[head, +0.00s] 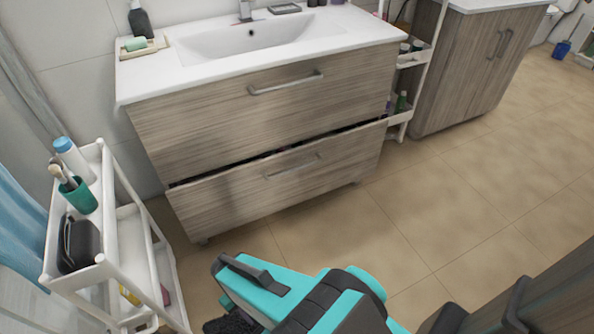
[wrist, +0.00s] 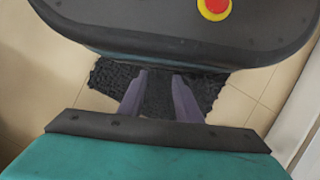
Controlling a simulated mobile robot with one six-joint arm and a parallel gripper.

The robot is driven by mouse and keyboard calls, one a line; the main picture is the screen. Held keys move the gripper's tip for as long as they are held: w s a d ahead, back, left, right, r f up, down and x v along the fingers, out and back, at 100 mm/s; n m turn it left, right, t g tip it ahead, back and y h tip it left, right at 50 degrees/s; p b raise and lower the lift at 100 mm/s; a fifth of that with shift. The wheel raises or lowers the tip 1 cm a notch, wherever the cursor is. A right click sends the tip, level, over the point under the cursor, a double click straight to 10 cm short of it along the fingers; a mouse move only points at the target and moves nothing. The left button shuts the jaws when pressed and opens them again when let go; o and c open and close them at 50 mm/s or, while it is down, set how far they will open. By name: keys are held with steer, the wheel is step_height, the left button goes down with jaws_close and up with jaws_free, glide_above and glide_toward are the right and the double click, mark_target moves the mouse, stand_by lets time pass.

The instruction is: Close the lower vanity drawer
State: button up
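The lower vanity drawer (head: 285,182) has a wood-grain front with a metal bar handle (head: 293,166). It stands partly open, with a dark gap along its top edge and small items just showing inside. The upper drawer (head: 265,103) above it looks shut. In the wrist view my gripper (wrist: 161,75) has its two purplish fingers apart with nothing between them. It points down over a dark mat, close to my own body, away from the drawer. In the head view my teal and black arm is at the bottom, and the gripper's fingers are not visible there.
A white cart (head: 105,270) with bottle, brushes and black pouch stands left of the vanity. A white shelf rack (head: 409,118) and another wood cabinet (head: 475,70) stand at right. A dark shaggy mat (wrist: 205,85) lies below. Tiled floor before the drawer is clear.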

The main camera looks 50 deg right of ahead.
steer(key=w+d+m+t+y+b, duration=0.3)
steer(key=w+d+m+y+b, duration=0.35)
steer(key=w, duration=0.55)
steer(key=w+d+r+m+t+y+b, duration=0.1)
steer(key=w+d+r+m+t+b, duration=0.2)
steer(key=d, duration=0.4)
steer(key=w+d+r+m+t+y+b, duration=0.1)
steer(key=w+d+t+b, duration=0.1)
steer(key=w+d+b, duration=0.3)
steer(key=m+t+h+b, duration=0.2)
steer(key=m+t+b, duration=0.3)
steer(key=t, duration=0.6)
glide_toward(299, 169)
steer(key=shift+s+d+n+b, duration=0.2)
steer(key=shift+s+d+b, duration=0.1)
steer(key=shift+s, duration=0.25)
steer(key=shift+s+d+n+b, duration=0.15)
steer(key=shift+s+b, duration=0.15)
steer(key=shift+s, duration=0.25)
steer(key=shift+w+f, duration=0.1)
steer(key=shift+r+b+x, duration=0.15)
steer(key=shift+b+x, duration=1.1)
steer(key=shift+x, duration=2.15)
steer(key=shift+r+b+x, duration=0.15)
steer(key=shift+b+x, duration=1.1)
steer(key=shift+x, duration=2.2)
